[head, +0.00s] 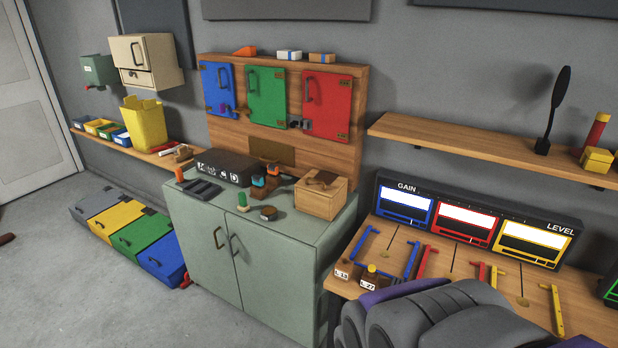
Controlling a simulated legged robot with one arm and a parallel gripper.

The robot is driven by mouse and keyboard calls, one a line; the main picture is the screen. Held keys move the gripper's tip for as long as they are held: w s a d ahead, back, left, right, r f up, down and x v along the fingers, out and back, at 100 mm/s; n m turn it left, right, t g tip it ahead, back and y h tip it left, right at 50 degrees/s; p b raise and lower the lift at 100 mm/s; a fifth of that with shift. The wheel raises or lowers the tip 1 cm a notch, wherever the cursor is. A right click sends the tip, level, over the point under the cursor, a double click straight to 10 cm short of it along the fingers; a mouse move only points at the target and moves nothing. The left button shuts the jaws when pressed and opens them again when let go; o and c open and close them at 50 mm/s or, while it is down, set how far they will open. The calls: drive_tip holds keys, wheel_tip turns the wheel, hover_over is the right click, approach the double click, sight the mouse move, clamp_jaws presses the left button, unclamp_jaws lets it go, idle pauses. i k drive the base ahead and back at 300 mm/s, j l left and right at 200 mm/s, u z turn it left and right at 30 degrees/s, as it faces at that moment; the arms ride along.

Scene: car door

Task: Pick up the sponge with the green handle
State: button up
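A small upright item with a green top and a pale base (242,202) stands near the front edge of the grey-green cabinet top (285,228). It looks like the sponge with the green handle, but it is too small to be sure. A dark round item lies just to its right. Grey and purple parts of my own arm fill the bottom right, well away from the cabinet top. My gripper's fingers do not show.
A black box (225,167), a dark rack (198,188), an orange-topped item (179,174) and a wooden box (321,195) crowd the cabinet top. A workbench (470,265) with coloured tools stands right. Clear floor (60,275) lies left.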

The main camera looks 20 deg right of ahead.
sight(242, 206)
drive_tip(key=i+u, duration=0.4)
drive_tip(key=i, duration=1.65)
